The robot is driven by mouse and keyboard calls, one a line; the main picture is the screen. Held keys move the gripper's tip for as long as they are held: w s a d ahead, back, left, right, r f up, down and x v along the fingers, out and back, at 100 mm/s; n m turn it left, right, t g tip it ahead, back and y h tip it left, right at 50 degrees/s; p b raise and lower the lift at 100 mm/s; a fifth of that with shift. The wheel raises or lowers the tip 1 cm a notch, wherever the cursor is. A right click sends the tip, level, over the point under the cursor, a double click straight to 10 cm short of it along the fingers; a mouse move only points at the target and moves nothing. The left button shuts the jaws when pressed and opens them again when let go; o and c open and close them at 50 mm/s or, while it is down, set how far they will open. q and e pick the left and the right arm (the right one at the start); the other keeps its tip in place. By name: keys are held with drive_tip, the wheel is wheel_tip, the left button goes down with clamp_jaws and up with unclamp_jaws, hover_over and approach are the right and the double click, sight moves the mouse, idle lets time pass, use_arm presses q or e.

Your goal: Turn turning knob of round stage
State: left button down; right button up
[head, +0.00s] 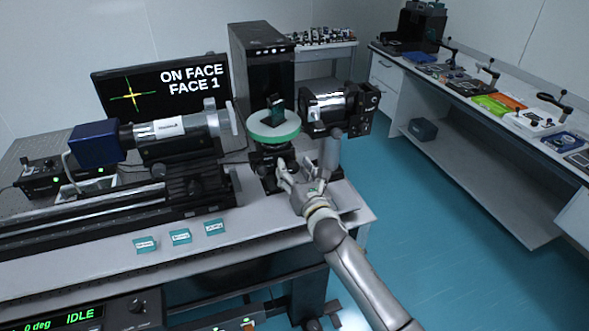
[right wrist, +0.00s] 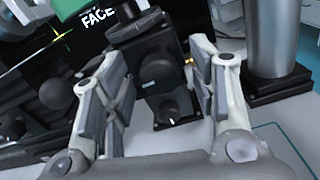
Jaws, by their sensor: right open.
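The round stage has a pale green disc (head: 265,131) on a black base (head: 268,158), with a small dark block (head: 277,107) standing on the disc. My right gripper (head: 299,176) is open at the front right of the base. In the right wrist view its two fingers (right wrist: 160,62) stand apart, with a round black knob (right wrist: 158,76) between them in the picture. I see no finger touching it. Another dark ball-shaped knob (right wrist: 57,95) shows left of the fingers. The green disc's edge (right wrist: 80,8) shows at the top. My left gripper is not in view.
A grey post (head: 330,155) carrying a black instrument (head: 340,110) stands close right of the gripper. A long tube instrument (head: 175,137) lies left. A monitor (head: 160,90) reads "ON FACE FACE 1".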

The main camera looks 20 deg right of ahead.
drive_tip(key=c, duration=1)
drive_tip(key=shift+m, duration=0.3)
